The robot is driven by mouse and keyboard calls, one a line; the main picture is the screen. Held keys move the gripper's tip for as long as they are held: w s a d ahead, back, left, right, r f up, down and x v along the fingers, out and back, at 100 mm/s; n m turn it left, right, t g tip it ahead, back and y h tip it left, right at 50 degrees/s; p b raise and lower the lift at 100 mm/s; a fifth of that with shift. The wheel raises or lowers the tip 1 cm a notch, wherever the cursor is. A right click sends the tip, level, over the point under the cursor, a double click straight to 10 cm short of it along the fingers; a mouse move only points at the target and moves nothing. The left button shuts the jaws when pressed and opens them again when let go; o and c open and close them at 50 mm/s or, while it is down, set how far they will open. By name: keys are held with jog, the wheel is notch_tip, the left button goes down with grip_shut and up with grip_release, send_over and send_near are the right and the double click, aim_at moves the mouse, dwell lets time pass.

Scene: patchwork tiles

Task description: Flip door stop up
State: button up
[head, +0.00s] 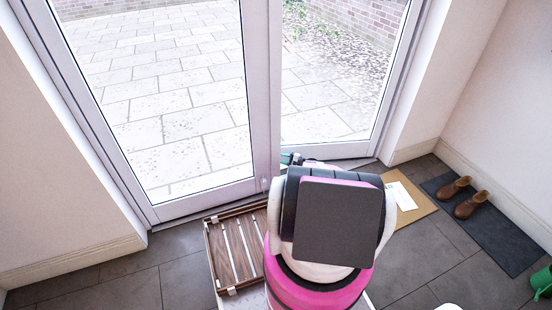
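Two glazed door leaves with pale frames stand ahead in the head view: a left leaf (262,120) and a right leaf (392,88). The right leaf's bottom edge runs at a different angle from the left leaf's, so it looks swung ajar. I cannot make out the door stop; the foot of the right leaf is partly covered by my pink, white and dark arm. My gripper is mostly hidden behind that arm. Only small dark and teal pieces show past it, close to the door bottom, and its fingers cannot be made out.
A slatted wooden rack (232,250) lies left of my arm. A brown mat or board with a white paper (402,196) lies to the right. Brown shoes (467,202) rest on a dark mat (503,240). A green object (541,281) is at the right edge. Grey floor tiles are clear at left.

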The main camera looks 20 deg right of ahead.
jog(key=shift+x, duration=2.6)
grip_shut()
